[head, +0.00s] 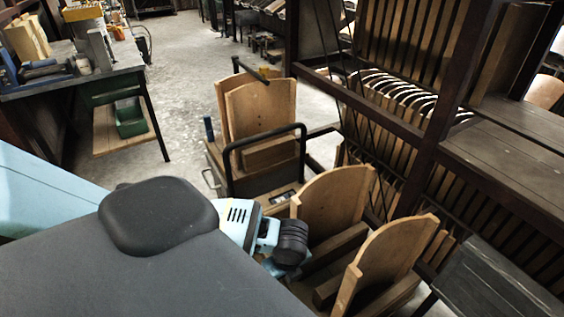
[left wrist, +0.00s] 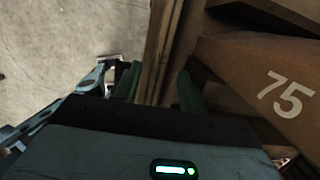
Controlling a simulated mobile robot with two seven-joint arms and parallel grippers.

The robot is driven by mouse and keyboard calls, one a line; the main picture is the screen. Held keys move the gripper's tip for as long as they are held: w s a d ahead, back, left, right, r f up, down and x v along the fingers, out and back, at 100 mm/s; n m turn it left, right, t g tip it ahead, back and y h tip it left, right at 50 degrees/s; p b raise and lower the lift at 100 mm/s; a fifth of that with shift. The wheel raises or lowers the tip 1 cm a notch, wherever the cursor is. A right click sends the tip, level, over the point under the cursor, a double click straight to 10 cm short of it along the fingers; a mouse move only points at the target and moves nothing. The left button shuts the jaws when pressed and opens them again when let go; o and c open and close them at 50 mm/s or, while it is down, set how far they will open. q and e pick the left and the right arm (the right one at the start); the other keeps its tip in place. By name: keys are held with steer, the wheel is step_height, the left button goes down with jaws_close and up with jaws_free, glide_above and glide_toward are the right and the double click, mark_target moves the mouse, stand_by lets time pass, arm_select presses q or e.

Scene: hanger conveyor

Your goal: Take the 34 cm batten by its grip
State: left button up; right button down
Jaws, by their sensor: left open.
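No batten marked 34 can be made out in either view. In the left wrist view my left gripper (left wrist: 157,84) is open, with one green finger on each side of a narrow upright wooden edge (left wrist: 157,45). I cannot tell whether the fingers touch this wood or whether it belongs to a batten. A brown wooden board with a white "75" (left wrist: 255,75) lies just right of the right finger. In the head view, a light blue and black part of my arm shows by the wooden pieces, but the fingers are hidden. My right gripper is not in view.
Curved-top wooden boards (head: 382,255) stand in the lower middle, close to my arm. A cart with a black handle (head: 262,140) carries more boards. A dark rack (head: 430,130) fills the right side. A workbench (head: 75,82) stands at upper left. Open floor (head: 190,70) lies between.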

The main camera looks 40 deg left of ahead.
arm_select(q)
steer(key=f, duration=0.3)
steer(key=shift+a+f, duration=0.15)
steer(key=shift+a, duration=0.1)
jaws_close()
steer(key=shift+r, duration=0.75)
step_height(320, 180, up, 2)
steer(key=shift+w+r, duration=0.1)
steer(key=shift+r, duration=0.15)
steer(key=s+d+r, duration=0.1)
steer(key=s+d, duration=0.8)
steer(key=s, duration=0.4)
steer(key=shift+d, duration=0.15)
